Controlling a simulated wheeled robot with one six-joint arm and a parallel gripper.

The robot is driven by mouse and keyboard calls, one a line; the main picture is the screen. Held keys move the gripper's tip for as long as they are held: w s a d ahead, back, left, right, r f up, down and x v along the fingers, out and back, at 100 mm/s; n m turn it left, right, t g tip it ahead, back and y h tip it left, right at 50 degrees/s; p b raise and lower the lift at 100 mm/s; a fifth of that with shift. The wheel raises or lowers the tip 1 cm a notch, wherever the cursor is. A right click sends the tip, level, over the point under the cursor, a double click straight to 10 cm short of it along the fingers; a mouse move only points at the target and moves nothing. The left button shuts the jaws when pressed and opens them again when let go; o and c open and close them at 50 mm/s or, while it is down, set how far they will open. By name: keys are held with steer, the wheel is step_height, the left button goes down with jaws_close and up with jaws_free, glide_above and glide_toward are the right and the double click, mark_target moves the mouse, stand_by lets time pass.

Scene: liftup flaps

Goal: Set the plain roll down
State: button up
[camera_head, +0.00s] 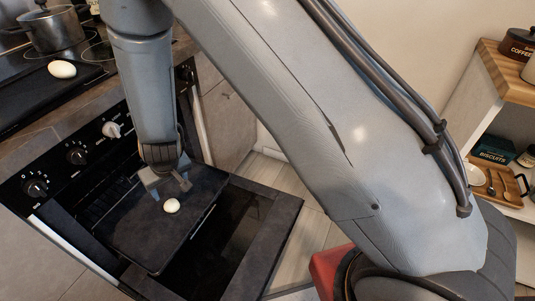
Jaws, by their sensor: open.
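A small pale roll (172,205) rests on a dark flat tray (140,236), which sits over the lowered oven door (284,215). My gripper (172,192) is open just above and behind the roll, its fingers pointing down toward the tray. I cannot tell whether a finger still touches the roll. A second pale, rounded roll (62,69) lies on the dark cooktop at the upper left. The surface details of both are too small to make out.
A metal pot (50,30) stands on the cooktop. Oven knobs (76,156) line the front panel close to my arm. A shelf (510,70) at the right holds jars and a biscuits box (494,149). The tray's near part is clear.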

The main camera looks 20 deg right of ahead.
steer(key=s+d+r+m+g, duration=0.1)
steer(key=s+d+r, duration=0.1)
steer(key=d+r, duration=0.5)
steer(key=s+d+r+g, duration=0.1)
steer(key=s+d+r, duration=0.3)
steer(key=r, duration=0.5)
steer(key=s+d+r+m, duration=0.1)
steer(key=s+d+r, duration=0.4)
steer(key=s+d, duration=0.2)
steer(key=s+d+r+m+g+h, duration=0.1)
steer(key=s+d+r, duration=0.4)
steer(key=d, duration=0.5)
steer(key=shift+s+d+r+m+g+h, duration=0.15)
steer(key=shift+s+d+m+g+h, duration=0.15)
steer(key=shift+s, duration=0.75)
steer(key=d+r+m+p, duration=0.1)
steer(key=d+r+p, duration=0.5)
steer(key=p, duration=0.7)
steer(key=shift+s+r+m+h, duration=0.25)
steer(key=shift+r+m+h, duration=0.05)
steer(key=shift+r, duration=0.05)
